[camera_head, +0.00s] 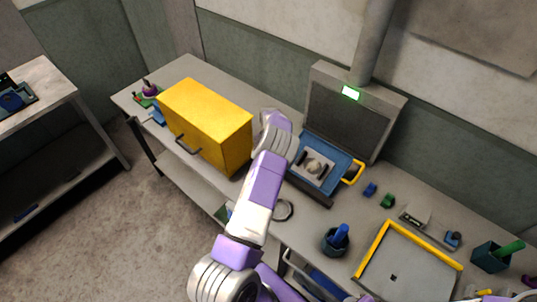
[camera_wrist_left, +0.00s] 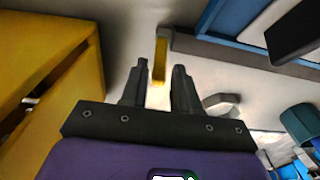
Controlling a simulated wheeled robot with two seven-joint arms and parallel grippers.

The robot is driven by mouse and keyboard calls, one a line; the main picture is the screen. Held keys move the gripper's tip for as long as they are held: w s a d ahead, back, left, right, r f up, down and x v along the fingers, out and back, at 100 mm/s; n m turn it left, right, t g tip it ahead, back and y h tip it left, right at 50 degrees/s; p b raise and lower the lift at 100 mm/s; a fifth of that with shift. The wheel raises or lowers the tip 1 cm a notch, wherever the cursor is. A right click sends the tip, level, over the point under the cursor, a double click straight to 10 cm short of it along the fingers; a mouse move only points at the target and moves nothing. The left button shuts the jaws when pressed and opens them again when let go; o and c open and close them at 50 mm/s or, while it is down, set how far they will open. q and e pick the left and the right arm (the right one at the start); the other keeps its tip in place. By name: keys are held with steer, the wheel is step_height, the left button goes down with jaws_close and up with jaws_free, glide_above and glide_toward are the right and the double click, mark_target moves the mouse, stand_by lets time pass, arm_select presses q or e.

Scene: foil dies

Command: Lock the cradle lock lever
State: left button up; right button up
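The blue cradle (camera_head: 336,179) holds a pale metal plate (camera_head: 313,166) in front of a grey machine. A yellow handle (camera_head: 353,173) sticks out at its right side. The cradle's blue edge (camera_wrist_left: 232,18) also shows in the left wrist view. There an upright yellow bar (camera_wrist_left: 161,45), apparently the lock lever, stands beside a grey rail. My left gripper (camera_wrist_left: 161,65) is open, its two dark fingers apart on either side of the bar in the picture. I cannot tell whether they touch it. In the head view my arm hides the fingers and the bar. My right gripper is not in view.
A yellow cabinet (camera_head: 209,112) stands close to the left of my arm. The grey machine (camera_head: 346,118) has a lit green display. A dark cup (camera_head: 335,243) with a blue item, small blue and green blocks, and a yellow-edged tray (camera_head: 376,240) occupy the right bench.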

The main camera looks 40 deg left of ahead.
arm_select(q)
steer(key=shift+o, duration=0.8)
step_height(320, 180, up, 8)
steer(key=shift+w+f+b, duration=0.2)
steer(key=shift+w+b, duration=0.05)
steer(key=shift+b, duration=0.15)
